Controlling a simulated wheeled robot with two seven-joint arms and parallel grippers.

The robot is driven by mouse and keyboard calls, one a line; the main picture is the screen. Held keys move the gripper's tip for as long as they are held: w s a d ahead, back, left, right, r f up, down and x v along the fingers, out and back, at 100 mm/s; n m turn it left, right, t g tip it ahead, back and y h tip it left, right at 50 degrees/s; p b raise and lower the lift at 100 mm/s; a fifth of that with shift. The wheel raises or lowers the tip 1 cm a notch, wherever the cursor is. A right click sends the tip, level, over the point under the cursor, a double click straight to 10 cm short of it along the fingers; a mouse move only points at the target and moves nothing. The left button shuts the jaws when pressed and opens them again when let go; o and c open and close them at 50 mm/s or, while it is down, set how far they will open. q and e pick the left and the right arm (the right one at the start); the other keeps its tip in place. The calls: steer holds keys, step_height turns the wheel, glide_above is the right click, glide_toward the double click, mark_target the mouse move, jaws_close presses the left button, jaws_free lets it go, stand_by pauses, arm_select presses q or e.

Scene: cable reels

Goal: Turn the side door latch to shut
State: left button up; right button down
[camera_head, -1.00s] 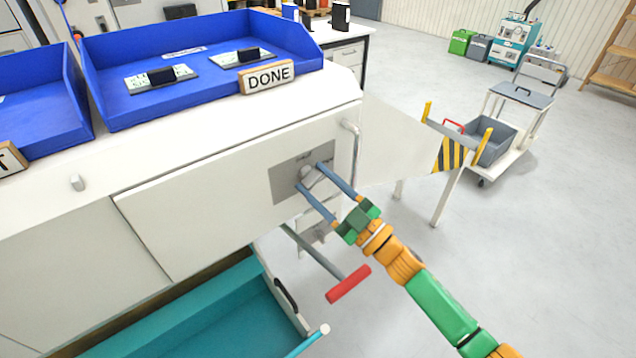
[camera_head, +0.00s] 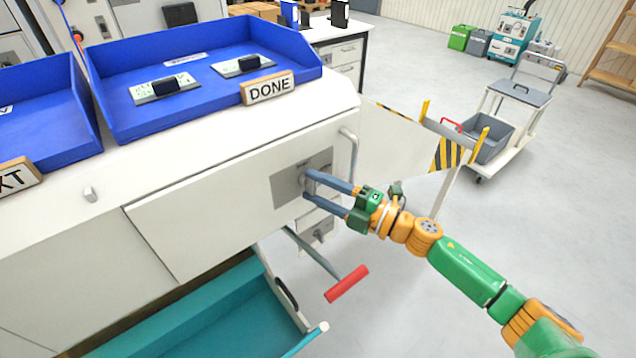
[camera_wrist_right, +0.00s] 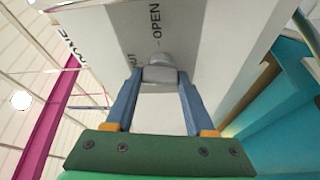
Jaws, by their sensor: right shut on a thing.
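The side door (camera_head: 215,190) is a white panel on the front of the white bench, with a grey plate (camera_head: 284,190) near its right end. The latch is a grey knob on that plate; the right wrist view shows the latch (camera_wrist_right: 160,75) between my fingers, with "OPEN" lettering beyond it and partly hidden lettering ending in "UT" to the left. My right gripper (camera_head: 308,184) is shut on the latch, its blue fingers on either side of it. The fingers hide most of the latch in the head view. My left gripper is not in view.
A blue tray (camera_head: 120,118) with a DONE sign stands on the bench top. Below the door are an open teal drawer (camera_head: 215,325) and a red-handled lever (camera_head: 346,284). A striped barrier (camera_head: 450,154) and a trolley (camera_head: 520,92) stand right.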

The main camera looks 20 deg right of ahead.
steer(key=shift+r+n+g+h+p, duration=0.1)
steer(key=shift+n+g+h+p, duration=0.3)
steer(key=shift+n, duration=0.5)
steer(key=shift+c, duration=1.3)
jaws_free()
steer(key=b+v, duration=0.2)
steer(key=v, duration=0.5)
